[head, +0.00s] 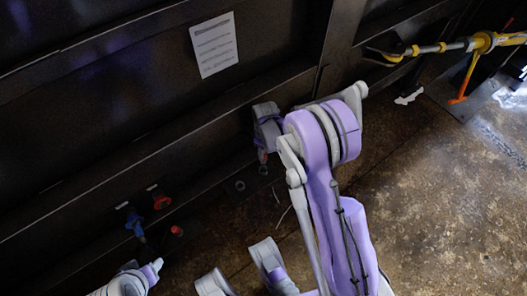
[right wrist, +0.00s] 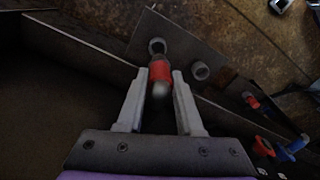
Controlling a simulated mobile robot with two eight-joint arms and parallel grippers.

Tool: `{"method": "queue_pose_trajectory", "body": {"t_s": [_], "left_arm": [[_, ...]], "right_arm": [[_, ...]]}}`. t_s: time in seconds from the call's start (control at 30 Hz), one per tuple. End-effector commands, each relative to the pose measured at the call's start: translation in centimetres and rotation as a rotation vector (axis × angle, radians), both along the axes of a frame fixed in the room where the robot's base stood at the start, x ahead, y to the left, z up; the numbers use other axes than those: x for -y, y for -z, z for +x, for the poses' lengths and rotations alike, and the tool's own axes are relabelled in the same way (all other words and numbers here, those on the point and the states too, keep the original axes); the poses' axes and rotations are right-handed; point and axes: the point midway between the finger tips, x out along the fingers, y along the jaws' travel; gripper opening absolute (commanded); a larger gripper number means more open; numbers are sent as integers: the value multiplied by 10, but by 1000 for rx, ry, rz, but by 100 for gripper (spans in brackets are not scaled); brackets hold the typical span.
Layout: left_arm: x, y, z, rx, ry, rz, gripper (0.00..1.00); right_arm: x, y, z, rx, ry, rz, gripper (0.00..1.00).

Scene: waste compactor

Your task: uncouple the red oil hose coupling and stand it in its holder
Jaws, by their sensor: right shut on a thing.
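My right gripper (right wrist: 157,82) is shut on the red oil hose coupling (right wrist: 160,70), which has a grey rounded end towards the camera. The coupling's far end is at a grey ring holder (right wrist: 156,46) on a dark plate; I cannot tell whether it is inside the ring or just above it. In the head view the right gripper (head: 264,138) is beside the dark wall, and only a bit of the red coupling (head: 263,156) shows beneath it.
An empty second ring (right wrist: 201,71) is beside the first. Red fittings (head: 162,201) and a blue coupling (head: 135,224) are on the wall to the left. A paper notice (head: 214,45) hangs above. A yellow tool (head: 482,42) stands at the upper right. The brown floor at right is mostly clear.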

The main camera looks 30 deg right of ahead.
Motion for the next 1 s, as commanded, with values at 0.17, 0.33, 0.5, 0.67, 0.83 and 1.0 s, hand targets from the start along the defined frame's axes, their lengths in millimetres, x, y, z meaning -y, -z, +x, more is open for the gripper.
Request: {"method": "queue_pose_trajectory", "body": {"t_s": [0.17, 0.33, 0.5, 0.67, 0.83, 1.0], "left_arm": [[0, 5, 1, -1, 0, 0, 53], [0, 15, 2, -4, 0, 0, 53], [0, 27, 4, -7, 0, 0, 53], [0, 39, 6, -8, 0, 0, 53], [0, 45, 7, -9, 0, 0, 53], [0, 45, 8, -9, 0, 0, 53]], "right_arm": [[0, 3, 0, 2, 8, -4, 0], [0, 16, 0, 1, 8, -3, 0], [0, 32, 0, 2, 8, -4, 0], [0, 47, 0, 1, 8, -3, 0], [0, 56, 0, 3, 8, -3, 0], [0, 57, 0, 3, 8, -3, 0]]}}
